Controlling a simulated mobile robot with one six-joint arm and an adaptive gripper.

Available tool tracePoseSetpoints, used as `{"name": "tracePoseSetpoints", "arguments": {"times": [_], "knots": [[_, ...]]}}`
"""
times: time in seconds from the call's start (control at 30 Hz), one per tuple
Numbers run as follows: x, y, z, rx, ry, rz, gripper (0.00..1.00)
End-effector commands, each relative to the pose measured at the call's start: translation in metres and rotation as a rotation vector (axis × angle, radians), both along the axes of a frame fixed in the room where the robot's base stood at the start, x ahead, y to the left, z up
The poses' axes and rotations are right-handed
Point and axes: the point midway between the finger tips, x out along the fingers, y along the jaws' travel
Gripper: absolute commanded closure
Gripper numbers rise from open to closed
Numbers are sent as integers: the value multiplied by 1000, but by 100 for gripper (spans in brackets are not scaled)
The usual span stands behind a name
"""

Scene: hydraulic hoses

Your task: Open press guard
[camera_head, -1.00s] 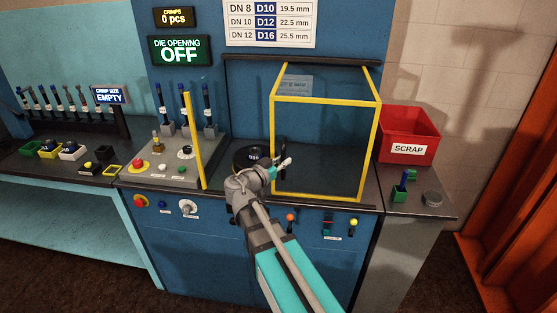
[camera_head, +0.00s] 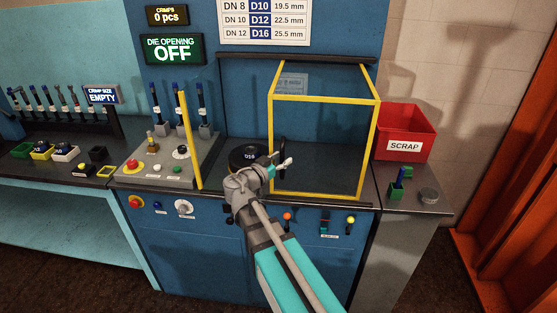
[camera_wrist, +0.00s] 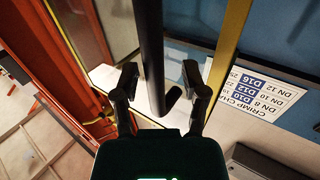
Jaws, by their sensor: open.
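The press guard (camera_head: 375,140) is a clear box with a yellow frame on the right part of the blue press. A dark upright handle bar (camera_head: 283,150) shows at its left side in the head view. My gripper (camera_head: 281,164) is at this bar, in front of the press. In the wrist view my gripper (camera_wrist: 160,78) has its two fingers apart, with the black handle bar (camera_wrist: 150,45) running between them. I cannot tell whether either finger touches it. A yellow frame edge (camera_wrist: 228,50) runs to the right of the bar.
A black round die (camera_head: 247,157) sits on the press left of my gripper. A yellow post (camera_head: 190,140) and a control panel (camera_head: 168,160) stand farther left. A red scrap bin (camera_head: 404,130) is right of the guard. A rail (camera_head: 300,60) runs above the guard.

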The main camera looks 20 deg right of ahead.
Motion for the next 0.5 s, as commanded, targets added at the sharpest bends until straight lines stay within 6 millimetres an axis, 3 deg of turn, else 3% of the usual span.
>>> {"name": "tracePoseSetpoints", "arguments": {"times": [0.5], "knots": [[-12,17,0,0,0,1,43]]}}
